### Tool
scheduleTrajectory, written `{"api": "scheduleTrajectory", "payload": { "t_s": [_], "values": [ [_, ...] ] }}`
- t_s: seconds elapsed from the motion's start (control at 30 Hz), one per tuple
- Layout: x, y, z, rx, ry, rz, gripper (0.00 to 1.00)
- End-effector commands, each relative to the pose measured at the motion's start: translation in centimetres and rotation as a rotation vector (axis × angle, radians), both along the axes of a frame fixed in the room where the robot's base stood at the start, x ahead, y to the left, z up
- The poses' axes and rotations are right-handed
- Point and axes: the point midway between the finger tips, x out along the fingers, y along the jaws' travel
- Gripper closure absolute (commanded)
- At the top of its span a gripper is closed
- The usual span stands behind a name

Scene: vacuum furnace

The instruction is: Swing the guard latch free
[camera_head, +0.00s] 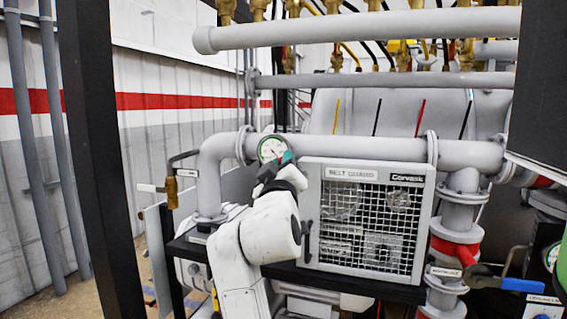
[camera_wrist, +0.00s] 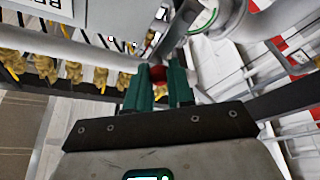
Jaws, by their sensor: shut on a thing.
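The belt guard (camera_head: 422,218) is a pale grey box with a wire mesh front, below the horizontal grey pipe in the head view. My gripper (camera_head: 287,158) is at the upper left corner of this guard, close beside the round gauge. In the wrist view, my gripper's green fingers (camera_wrist: 159,74) are shut on a small red piece (camera_wrist: 157,73), which seems to be the guard latch. How far the latch is turned cannot be told.
The round gauge (camera_head: 271,149) sits on the grey pipe (camera_head: 340,149) just behind my gripper. A red-collared vertical pipe (camera_head: 455,250) stands right of the guard. A black post (camera_head: 100,160) stands at the left, and pipes cross above.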

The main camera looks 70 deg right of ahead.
Motion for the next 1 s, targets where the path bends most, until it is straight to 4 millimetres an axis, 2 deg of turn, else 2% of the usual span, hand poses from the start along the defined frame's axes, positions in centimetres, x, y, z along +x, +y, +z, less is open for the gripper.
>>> {"api": "scheduleTrajectory", "payload": {
  "t_s": [0.13, 0.17, 0.4, 0.73, 0.87, 1.0],
  "values": [
    [0.2, 0.0, -0.1, 0.001, 0.004, 0.002, 1.00],
    [0.2, 0.0, -0.1, 0.001, 0.004, 0.002, 0.76],
    [0.1, 0.0, -0.1, 0.001, 0.002, 0.001, 0.53],
    [0.0, 0.5, -0.3, 0.000, 0.000, 0.001, 0.52],
    [-0.5, 1.9, -0.9, -0.001, 0.001, 0.002, 0.52],
    [-1.3, 4.5, -1.9, 0.000, 0.001, 0.005, 0.52]
  ]
}}
